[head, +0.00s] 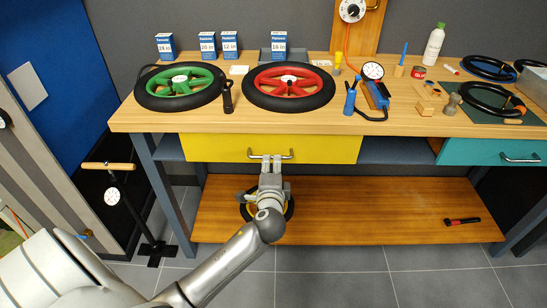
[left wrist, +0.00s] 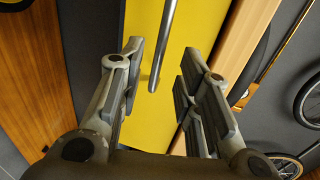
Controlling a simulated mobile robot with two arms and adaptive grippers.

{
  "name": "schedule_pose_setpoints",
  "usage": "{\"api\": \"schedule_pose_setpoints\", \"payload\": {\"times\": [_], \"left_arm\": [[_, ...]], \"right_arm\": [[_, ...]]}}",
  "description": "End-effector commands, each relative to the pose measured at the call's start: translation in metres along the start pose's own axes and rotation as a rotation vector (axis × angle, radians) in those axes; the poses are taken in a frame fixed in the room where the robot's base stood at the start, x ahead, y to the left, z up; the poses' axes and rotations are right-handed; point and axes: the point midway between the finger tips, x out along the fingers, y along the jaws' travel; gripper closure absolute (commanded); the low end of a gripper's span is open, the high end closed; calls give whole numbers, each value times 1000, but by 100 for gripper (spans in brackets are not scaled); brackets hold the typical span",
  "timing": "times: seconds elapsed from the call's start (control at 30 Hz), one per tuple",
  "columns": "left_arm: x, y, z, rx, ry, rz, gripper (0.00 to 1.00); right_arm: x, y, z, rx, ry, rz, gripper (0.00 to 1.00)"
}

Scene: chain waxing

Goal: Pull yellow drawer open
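The yellow drawer (head: 215,149) sits under the workbench top, and no gap into it shows. Its metal bar handle (head: 287,153) is on the middle of its front. My left gripper (head: 270,160) is at the handle, with its fingers toward the drawer front. In the left wrist view my left gripper (left wrist: 162,78) is open, and the end of the handle bar (left wrist: 164,45) shows between its two fingers, apart from both. The yellow front (left wrist: 145,105) fills the space behind them. My right gripper is in neither view.
The workbench (head: 150,119) carries a green-rimmed wheel (head: 180,82), a red-rimmed wheel (head: 288,82), boxes and tools. A teal drawer (head: 490,150) is at the right. A wooden lower shelf (head: 370,205) lies below. Floor in front is clear.

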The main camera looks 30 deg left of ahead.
Motion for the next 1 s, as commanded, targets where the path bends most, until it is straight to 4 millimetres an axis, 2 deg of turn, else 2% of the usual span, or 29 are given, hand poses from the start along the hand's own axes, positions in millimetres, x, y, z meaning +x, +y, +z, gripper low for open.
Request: {"api": "schedule_pose_setpoints", "payload": {"times": [0.1, 0.3, 0.5, 0.77, 1.0], "left_arm": [[23, -1, 0, 1, -1, -1, 68], [49, 0, 0, 0, -1, -1, 68], [60, 0, 0, -1, 1, 1, 68], [61, 0, 0, -2, 1, 1, 68], [60, 0, 0, -1, 1, 1, 98]], "right_arm": [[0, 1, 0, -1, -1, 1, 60], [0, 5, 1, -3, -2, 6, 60], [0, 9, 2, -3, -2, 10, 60], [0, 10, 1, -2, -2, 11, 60], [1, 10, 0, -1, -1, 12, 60]]}}
